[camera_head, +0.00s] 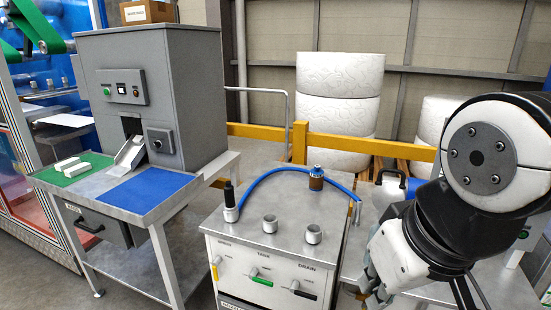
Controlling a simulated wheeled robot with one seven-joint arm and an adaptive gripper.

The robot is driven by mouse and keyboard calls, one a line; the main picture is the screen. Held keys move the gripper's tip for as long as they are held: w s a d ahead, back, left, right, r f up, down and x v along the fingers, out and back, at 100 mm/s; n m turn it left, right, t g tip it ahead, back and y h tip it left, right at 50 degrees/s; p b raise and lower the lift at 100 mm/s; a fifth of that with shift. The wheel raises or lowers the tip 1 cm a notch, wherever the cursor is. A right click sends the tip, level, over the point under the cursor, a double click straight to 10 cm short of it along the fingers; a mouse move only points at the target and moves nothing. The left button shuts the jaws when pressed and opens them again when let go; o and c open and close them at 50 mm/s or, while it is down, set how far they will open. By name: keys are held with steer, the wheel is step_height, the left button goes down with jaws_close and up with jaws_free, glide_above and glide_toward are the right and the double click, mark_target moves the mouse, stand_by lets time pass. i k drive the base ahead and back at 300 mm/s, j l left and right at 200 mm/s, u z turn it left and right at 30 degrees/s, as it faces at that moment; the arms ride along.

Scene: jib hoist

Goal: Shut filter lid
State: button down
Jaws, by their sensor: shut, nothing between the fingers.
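A metal-topped cabinet (285,225) stands in the lower middle. A small brown cylinder with a blue and metal cap (316,178) stands upright at the back of its top; I cannot tell if this is the filter, and I cannot make out a lid standing open. Two short metal cups or stubs, a left one (270,223) and a right one (313,234), rise from the top. My gripper (376,295) is at the lower right, pointing down beside the cabinet's right side. It is shut and empty, apart from the cylinder. My arm hides much of the area at right.
A blue hose (272,173) arches over the cabinet top, near a black-handled post (229,200). Levers, one green (262,281), sit on the front panel. A grey machine (160,95) on a bench stands left. Yellow rails (345,143) and white rolls (335,95) are behind.

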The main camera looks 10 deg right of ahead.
mark_target(385, 194)
steer(key=z, duration=0.7)
steer(key=i+j, duration=0.1)
steer(key=i, duration=0.6)
steer(key=z, duration=0.05)
